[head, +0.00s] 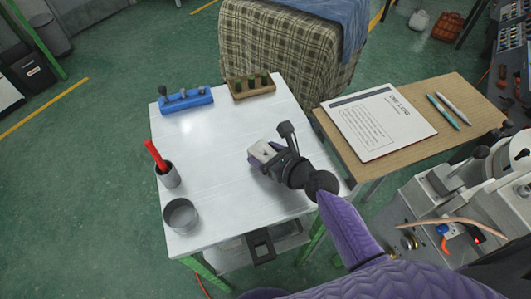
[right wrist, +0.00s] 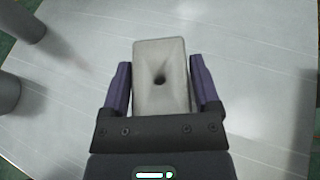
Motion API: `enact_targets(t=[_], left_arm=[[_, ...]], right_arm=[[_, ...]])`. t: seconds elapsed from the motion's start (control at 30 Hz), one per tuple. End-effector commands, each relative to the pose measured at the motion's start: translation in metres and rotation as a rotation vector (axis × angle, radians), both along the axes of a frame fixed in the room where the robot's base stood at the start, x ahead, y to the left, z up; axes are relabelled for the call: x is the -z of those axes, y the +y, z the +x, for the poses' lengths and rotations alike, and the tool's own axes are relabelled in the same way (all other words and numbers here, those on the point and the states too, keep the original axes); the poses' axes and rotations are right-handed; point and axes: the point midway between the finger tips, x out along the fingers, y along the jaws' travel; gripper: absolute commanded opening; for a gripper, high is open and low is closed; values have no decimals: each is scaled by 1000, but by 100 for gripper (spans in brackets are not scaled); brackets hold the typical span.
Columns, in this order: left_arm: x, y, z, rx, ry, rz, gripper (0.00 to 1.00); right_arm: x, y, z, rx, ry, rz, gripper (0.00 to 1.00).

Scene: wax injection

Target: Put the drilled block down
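The drilled block (head: 265,151) is pale grey and sits between the purple fingers of my right gripper (head: 262,158), over the right-middle part of the white table (head: 220,150). In the right wrist view, the drilled block (right wrist: 160,62) shows its dark round hole, with one finger close against each side. My right gripper (right wrist: 160,90) is shut on it. I cannot tell whether the block's underside touches the table. My left gripper is not in view.
A blue holder (head: 186,104) and a wooden rack (head: 252,88) stand at the table's back. A cup with a red tool (head: 168,175) and a grey round container (head: 181,215) stand at the left.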

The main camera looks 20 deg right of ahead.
Motion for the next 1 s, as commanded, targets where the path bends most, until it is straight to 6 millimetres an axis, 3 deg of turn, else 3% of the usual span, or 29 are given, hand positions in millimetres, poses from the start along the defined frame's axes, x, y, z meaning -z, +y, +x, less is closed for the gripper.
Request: enact_targets(t=[0.1, 0.37, 0.8, 1.0], left_arm=[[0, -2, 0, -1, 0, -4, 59], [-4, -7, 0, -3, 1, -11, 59], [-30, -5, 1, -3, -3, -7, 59], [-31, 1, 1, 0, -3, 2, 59]], right_arm=[[0, 0, 0, 0, 0, 0, 100], [-5, 0, -1, -1, -1, -2, 100], [-42, -38, -82, -2, 2, -1, 100], [-49, -47, -100, -2, 0, 1, 100]])
